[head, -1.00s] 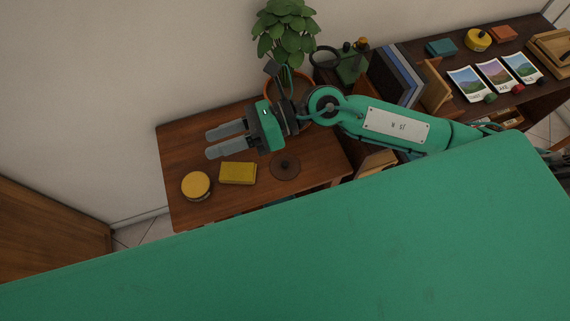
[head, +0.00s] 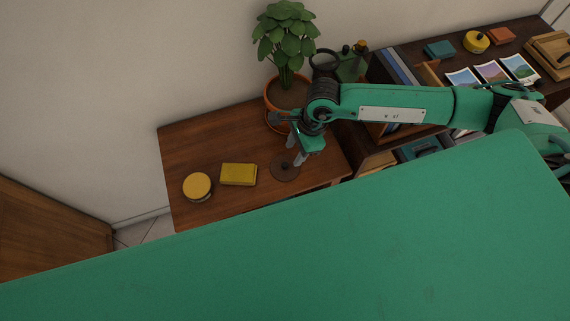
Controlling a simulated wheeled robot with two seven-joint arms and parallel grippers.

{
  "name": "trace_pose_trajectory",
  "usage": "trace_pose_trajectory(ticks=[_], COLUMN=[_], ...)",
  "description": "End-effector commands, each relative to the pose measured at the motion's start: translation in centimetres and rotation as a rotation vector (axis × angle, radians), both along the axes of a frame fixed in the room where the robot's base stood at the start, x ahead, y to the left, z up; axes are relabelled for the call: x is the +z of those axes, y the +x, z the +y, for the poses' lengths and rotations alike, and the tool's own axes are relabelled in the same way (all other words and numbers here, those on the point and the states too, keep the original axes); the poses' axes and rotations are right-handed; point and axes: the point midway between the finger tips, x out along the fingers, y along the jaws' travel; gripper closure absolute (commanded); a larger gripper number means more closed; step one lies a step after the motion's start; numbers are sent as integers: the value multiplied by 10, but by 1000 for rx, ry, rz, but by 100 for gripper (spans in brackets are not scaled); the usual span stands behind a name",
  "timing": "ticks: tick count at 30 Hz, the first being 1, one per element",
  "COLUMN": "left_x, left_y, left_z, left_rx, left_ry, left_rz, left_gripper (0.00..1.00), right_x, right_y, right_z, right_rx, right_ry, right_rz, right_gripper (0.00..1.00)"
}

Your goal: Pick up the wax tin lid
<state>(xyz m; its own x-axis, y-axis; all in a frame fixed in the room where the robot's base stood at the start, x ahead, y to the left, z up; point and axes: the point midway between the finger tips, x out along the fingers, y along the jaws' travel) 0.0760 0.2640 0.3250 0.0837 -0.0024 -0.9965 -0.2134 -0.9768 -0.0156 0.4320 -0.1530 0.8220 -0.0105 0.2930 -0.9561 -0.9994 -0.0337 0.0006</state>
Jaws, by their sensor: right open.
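The wax tin lid appears to be the dark brown round disc with a small central knob (head: 285,168), lying flat on the wooden table (head: 215,140). My right gripper (head: 295,151) points down just above the far right side of this disc, its two fingers apart and empty. I cannot tell whether a fingertip touches the disc. A round yellow tin (head: 197,186) and a yellow block (head: 239,174) lie to the left of the disc. My left gripper is not in view.
A potted plant (head: 288,92) stands at the table's back, close behind my right gripper. A shelf to the right holds upright books (head: 393,68), picture cards (head: 492,71) and another yellow tin (head: 476,41). The table's left back part is clear.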

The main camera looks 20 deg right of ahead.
Motion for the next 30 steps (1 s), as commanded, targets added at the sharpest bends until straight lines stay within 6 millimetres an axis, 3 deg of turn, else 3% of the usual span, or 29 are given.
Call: trace_pose_trajectory(ticks=[8, 18, 26, 30], left_x=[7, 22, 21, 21], left_y=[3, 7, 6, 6], left_z=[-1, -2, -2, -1], left_rx=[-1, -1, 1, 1], left_ry=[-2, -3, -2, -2], left_rz=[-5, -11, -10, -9], left_gripper=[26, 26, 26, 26], right_x=[-19, -60, -64, -64], right_y=[0, 4, 4, 4], right_z=[8, 23, 24, 24], right_rx=[1, -1, 0, 0], right_ry=[2, 2, 2, 2], right_rz=[0, 1, 0, 0], right_gripper=[57, 57, 57, 83])
